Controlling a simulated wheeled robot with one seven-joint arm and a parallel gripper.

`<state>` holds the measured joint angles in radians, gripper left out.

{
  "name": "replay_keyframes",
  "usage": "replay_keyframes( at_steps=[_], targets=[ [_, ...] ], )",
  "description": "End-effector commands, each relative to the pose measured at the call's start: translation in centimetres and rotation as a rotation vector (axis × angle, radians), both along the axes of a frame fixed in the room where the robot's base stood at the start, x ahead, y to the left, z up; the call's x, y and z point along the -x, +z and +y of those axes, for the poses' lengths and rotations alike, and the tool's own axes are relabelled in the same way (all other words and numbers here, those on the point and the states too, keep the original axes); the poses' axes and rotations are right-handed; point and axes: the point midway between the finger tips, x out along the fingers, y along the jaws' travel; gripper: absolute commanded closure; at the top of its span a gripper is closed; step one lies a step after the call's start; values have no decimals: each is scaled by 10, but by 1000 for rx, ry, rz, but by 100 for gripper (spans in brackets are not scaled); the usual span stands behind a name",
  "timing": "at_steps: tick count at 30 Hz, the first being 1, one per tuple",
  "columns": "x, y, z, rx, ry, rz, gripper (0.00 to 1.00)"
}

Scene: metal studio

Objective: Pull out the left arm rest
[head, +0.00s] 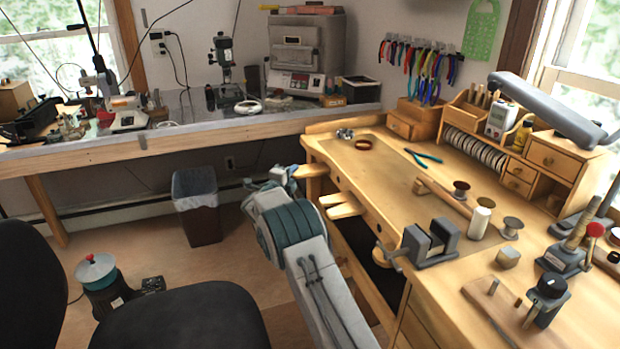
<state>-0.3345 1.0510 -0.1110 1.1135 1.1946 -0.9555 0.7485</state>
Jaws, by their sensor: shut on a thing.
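The workbench (375,210) stands at the right, with pale wooden pieces along its front edge. The left arm rest (311,171) is the farthest of these, a wooden slab that sticks out from the bench near its far left corner. My gripper (290,175) is at the outer end of this arm rest and is shut on it. The fingers are small in the view and partly hidden by my own wrist. A notched wooden bench pin (342,204) juts out nearer to me. Another wooden piece (384,256) shows partly behind the vise.
A grey metal vise (430,243) sits at the bench front. A waste bin (198,208) stands on the floor left of my arm. A black chair (185,318) takes up the lower left. Some floor between the bin and my arm is clear.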

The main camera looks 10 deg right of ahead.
Motion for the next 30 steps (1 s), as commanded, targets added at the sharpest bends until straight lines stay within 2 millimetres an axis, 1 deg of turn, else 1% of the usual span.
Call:
replay_keyframes(
  at_steps=[1,3,6,9,16,17,18,19,30],
  targets=[
    [2,-4,14,-3,4,-2,100],
    [5,-3,26,-2,3,-1,100],
    [7,-2,37,-1,2,1,100],
    [8,-1,40,0,0,1,100],
    [8,-1,40,1,0,3,100],
    [8,-1,40,1,0,3,84],
    [8,-1,40,1,0,3,73],
    [8,-1,40,1,0,3,65],
    [11,0,41,1,0,2,65]
  ],
)
